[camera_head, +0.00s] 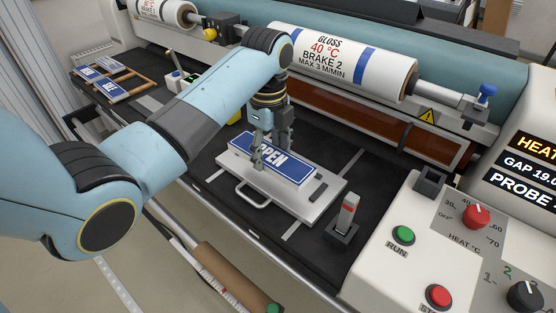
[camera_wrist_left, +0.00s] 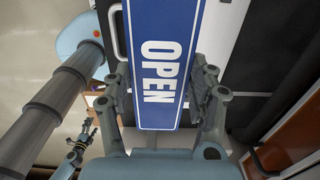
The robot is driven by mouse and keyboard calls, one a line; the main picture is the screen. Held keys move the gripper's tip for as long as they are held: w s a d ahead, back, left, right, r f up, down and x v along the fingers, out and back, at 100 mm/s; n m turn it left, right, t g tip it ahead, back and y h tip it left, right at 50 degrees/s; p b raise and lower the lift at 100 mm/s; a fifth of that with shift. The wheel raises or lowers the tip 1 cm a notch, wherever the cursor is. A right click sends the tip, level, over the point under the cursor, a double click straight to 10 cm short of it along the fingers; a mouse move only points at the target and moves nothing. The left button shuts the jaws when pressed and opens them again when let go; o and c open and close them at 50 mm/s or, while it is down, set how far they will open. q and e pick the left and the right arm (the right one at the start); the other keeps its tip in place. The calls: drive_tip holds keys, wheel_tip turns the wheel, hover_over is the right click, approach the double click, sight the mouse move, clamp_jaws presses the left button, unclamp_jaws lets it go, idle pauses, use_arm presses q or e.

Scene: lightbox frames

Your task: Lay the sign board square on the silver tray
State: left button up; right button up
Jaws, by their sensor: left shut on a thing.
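The sign board (camera_head: 296,168) is a blue rectangle with a white border and the word OPEN. My left gripper (camera_head: 269,152) is shut on it, with a finger on each long side; the board also fills the middle of the left wrist view (camera_wrist_left: 160,60). The silver tray (camera_head: 306,212) is directly below the board, with its handle toward the front. The board runs roughly along the tray's length and reaches past its left end. I cannot tell whether they touch. A small dark gripper, seemingly my right one (camera_wrist_left: 82,145), shows far off in the left wrist view.
A wooden rack (camera_head: 128,92) with other blue signs lies at the left. A large printed roll (camera_head: 340,60) spans the back. A small upright post (camera_head: 347,212) stands right of the tray. The control panel (camera_head: 425,250) is at the right front.

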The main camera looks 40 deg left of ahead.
sight(277, 150)
use_arm(q)
drive_tip(key=w, duration=0.1)
drive_tip(key=w+f, duration=0.2)
drive_tip(key=shift+w+a, duration=0.25)
drive_tip(key=shift+a, duration=0.05)
drive_tip(key=shift+f, duration=0.3)
wheel_tip(277, 150, down, 3)
drive_tip(key=shift+f, duration=0.35)
use_arm(e)
drive_tip(key=shift+w+d, duration=0.2)
drive_tip(key=shift+w, duration=0.6)
use_arm(q)
drive_tip(key=o, duration=1.3)
drive_tip(key=shift+o, duration=0.2)
wheel_tip(277, 150, up, 12)
use_arm(e)
drive_tip(key=shift+w+a+f, duration=0.1)
drive_tip(key=shift+a+f, duration=0.05)
drive_tip(key=shift+f, duration=0.1)
